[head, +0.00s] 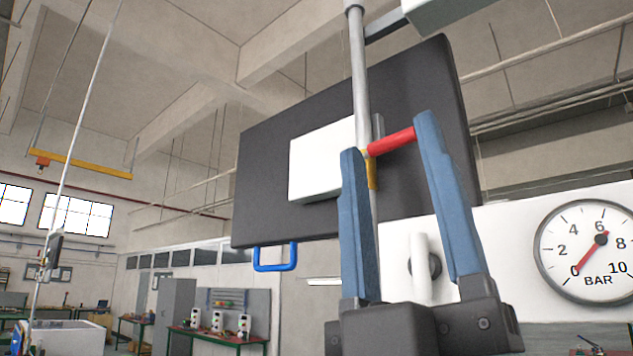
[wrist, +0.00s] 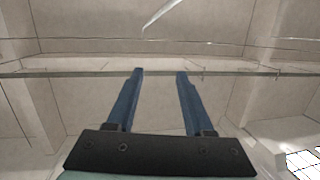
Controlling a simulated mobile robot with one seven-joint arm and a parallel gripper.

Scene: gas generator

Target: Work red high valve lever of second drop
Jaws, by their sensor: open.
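The red valve lever (head: 392,142) sticks out to the right from a small brass valve (head: 371,172) on a thin vertical grey pipe (head: 358,70). My gripper (head: 388,132) is open, its two blue fingers pointing up. In the head view the lever appears between the fingertips, with the left finger partly covering the valve. In the wrist view my open gripper (wrist: 159,71) shows nothing between its fingers, and the lever is not seen there. I cannot tell the depth gap between fingers and lever.
A dark panel (head: 275,185) with a white box (head: 318,165) stands behind the pipe. A blue handle (head: 275,262) hangs below it. A pressure gauge (head: 590,250), needle near 0, is at the right. Workbenches lie far off at lower left.

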